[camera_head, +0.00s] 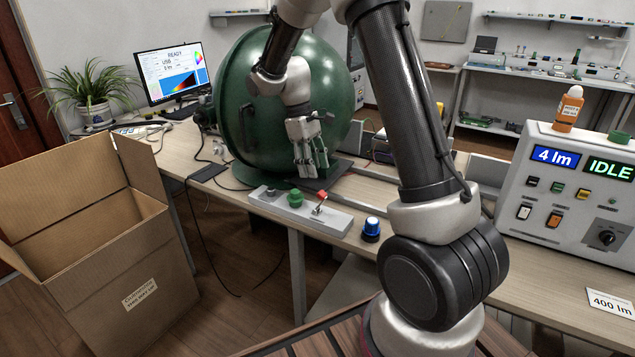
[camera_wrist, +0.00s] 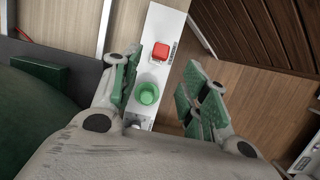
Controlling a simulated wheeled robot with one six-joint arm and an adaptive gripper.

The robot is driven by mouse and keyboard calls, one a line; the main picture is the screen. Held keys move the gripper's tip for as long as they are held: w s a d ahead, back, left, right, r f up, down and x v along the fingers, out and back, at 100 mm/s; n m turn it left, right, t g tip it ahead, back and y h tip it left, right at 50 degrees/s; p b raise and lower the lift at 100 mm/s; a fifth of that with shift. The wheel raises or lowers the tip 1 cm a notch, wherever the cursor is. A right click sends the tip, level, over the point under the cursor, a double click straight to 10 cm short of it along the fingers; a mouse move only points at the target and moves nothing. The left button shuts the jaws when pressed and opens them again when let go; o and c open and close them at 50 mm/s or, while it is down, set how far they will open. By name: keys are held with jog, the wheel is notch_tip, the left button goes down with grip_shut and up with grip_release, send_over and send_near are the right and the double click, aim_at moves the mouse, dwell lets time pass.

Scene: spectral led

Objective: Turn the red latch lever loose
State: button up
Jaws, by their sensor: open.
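The red latch lever (camera_head: 321,195) has a red cap on a metal stem and stands on a light grey panel (camera_head: 340,221) at the table's front edge. In the wrist view its red cap (camera_wrist: 160,51) lies beyond the fingertips. A green knob (camera_head: 295,198) sits on the same panel, left of the lever. In the wrist view the green knob (camera_wrist: 148,93) shows between the finger pads. My gripper (camera_head: 310,170) is open and empty above the panel. Its green-padded fingers (camera_wrist: 162,84) are spread in the wrist view. I cannot tell its exact height.
A large green sphere (camera_head: 235,85) stands close behind my gripper. A blue-topped knob (camera_head: 371,229) stands right of the panel. An open cardboard box (camera_head: 150,270) is at the left. A control box (camera_head: 575,190) reading "4 lm" and "IDLE" is at the right.

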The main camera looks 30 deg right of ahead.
jog(key=v, duration=0.4)
jog(key=shift+w+r, duration=0.1)
jog(key=shift+r, duration=0.15)
dwell(0.4)
jog(key=s+d+r+m+t, duration=0.1)
jog(key=s+r+m+t, duration=0.2)
jog(key=s, duration=1.1)
jog(key=s+d+r+m+t+y, duration=0.1)
jog(key=s+d+r+m+t, duration=0.1)
jog(key=s+r, duration=0.6)
jog(key=s+m+t, duration=0.1)
jog(key=s, duration=0.5)
jog(key=shift+s+d+r+m+t+y, duration=0.15)
jog(key=shift+d+r+m+t+y, duration=0.15)
jog(key=shift+m+t, duration=0.1)
jog(key=shift+c, duration=0.2)
